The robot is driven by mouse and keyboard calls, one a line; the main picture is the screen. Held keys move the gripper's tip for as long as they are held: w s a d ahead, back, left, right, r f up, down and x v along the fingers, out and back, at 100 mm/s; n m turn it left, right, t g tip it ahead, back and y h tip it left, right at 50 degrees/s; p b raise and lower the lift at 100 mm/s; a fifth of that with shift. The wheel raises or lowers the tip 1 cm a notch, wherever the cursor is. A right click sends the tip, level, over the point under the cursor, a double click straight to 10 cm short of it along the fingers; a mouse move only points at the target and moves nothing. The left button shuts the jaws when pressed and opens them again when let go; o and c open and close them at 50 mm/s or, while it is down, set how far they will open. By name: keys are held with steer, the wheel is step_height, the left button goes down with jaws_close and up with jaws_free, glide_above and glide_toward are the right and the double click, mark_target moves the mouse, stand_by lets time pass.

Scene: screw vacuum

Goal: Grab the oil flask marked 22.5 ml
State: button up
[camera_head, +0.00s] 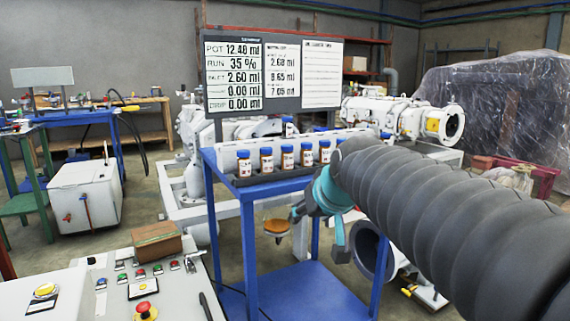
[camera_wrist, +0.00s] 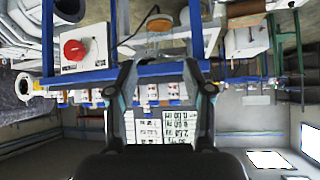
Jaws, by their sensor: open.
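Several small brown oil flasks with blue caps and white labels stand upright in a row in a dark rack (camera_head: 285,178) on the blue table. The leftmost flask (camera_head: 244,164) and the one beside it (camera_head: 266,162) show clearly. The label marks are too small to read, so I cannot tell which is 22.5 ml. My gripper (camera_head: 318,224) is in front of the table, below the row, partly hidden by my arm. In the wrist view my gripper (camera_wrist: 160,66) has its fingers spread, with nothing held. Small flasks (camera_wrist: 152,92) appear between the fingers there.
A clear vessel with amber liquid (camera_head: 276,227) is close to my gripper's left; its support is unclear. A display board (camera_head: 273,75) stands behind the flasks. A control panel (camera_head: 150,285) with a brown box (camera_head: 156,241) is at front left. The blue lower shelf (camera_head: 300,290) looks clear.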

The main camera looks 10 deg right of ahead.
mark_target(289, 149)
steer(key=w+d+r+t, duration=0.1)
steer(key=w+r, duration=0.2)
steer(key=w, duration=0.4)
steer(key=w+r+t+b, duration=0.1)
steer(key=w+r+t, duration=0.1)
steer(key=w+r, duration=0.3)
steer(key=w+d+r+t, duration=0.1)
steer(key=w+r, duration=0.1)
steer(key=w, duration=0.6)
steer(key=x, duration=0.8)
steer(key=shift+a+f, duration=0.1)
steer(key=shift+a, duration=0.05)
steer(key=shift+f+p+x, duration=0.15)
steer(key=shift+p+x, duration=0.15)
steer(key=shift+x, duration=1.05)
steer(key=shift+f+p+x, duration=0.15)
steer(key=shift+p+x, duration=0.1)
steer(key=shift+x, duration=1.05)
steer(key=shift+s, duration=0.15)
steer(key=shift+c, duration=0.2)
jaws_close()
